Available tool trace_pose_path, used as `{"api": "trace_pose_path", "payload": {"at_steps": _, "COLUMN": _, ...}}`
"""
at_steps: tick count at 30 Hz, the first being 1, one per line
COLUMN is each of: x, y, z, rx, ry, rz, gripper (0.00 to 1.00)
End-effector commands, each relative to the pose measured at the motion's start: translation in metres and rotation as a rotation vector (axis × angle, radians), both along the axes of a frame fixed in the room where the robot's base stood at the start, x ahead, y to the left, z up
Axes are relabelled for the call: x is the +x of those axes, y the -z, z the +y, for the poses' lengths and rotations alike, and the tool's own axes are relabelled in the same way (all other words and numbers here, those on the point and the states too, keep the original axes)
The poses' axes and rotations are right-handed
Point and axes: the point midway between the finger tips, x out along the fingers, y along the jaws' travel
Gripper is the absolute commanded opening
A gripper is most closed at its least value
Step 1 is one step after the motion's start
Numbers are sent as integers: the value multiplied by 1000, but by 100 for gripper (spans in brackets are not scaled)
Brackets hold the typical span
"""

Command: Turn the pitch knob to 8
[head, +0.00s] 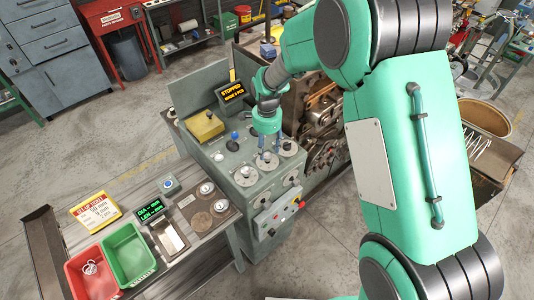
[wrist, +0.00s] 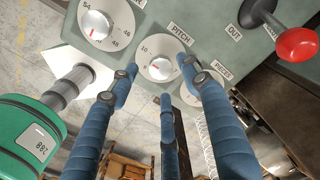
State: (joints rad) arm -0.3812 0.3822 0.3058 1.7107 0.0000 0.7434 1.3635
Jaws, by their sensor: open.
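The pitch knob (wrist: 160,68) is a silver knob with a red mark on a white dial, under the PITCH label (wrist: 180,33) in the wrist view. The numeral 10 shows at the dial's upper left; most other numerals are too small or hidden to read. My gripper (wrist: 161,80) has its blue fingers open around the dial, one on the left, one on the right and one below. I cannot tell whether they touch the knob. In the head view my gripper (head: 267,158) points down over the middle dial of the green control panel (head: 231,161).
In the wrist view a larger dial (wrist: 99,22) lies to the left, a PIECES dial (wrist: 218,98) to the right and a red-balled lever (wrist: 297,45) at upper right. The head view shows red (head: 87,288) and green (head: 127,275) bins and a lit STOPPED display (head: 232,93).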

Motion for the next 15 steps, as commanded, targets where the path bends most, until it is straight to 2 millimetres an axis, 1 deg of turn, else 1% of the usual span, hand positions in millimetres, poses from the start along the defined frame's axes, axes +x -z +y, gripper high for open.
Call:
{"api": "trace_pose_path", "payload": {"at_steps": 1, "x": -1, "y": 8, "z": 0, "rx": 0, "ry": 0, "rz": 2, "gripper": 48}}
{"api": "trace_pose_path", "payload": {"at_steps": 6, "x": 0, "y": 26, "z": 0, "rx": -1, "ry": 0, "rz": 2, "gripper": 48}}
{"api": "trace_pose_path", "payload": {"at_steps": 10, "x": 0, "y": 34, "z": 0, "rx": 0, "ry": 0, "rz": 0, "gripper": 48}}
{"api": "trace_pose_path", "payload": {"at_steps": 15, "x": 0, "y": 37, "z": 0, "rx": 1, "ry": 0, "rz": -1, "gripper": 48}}
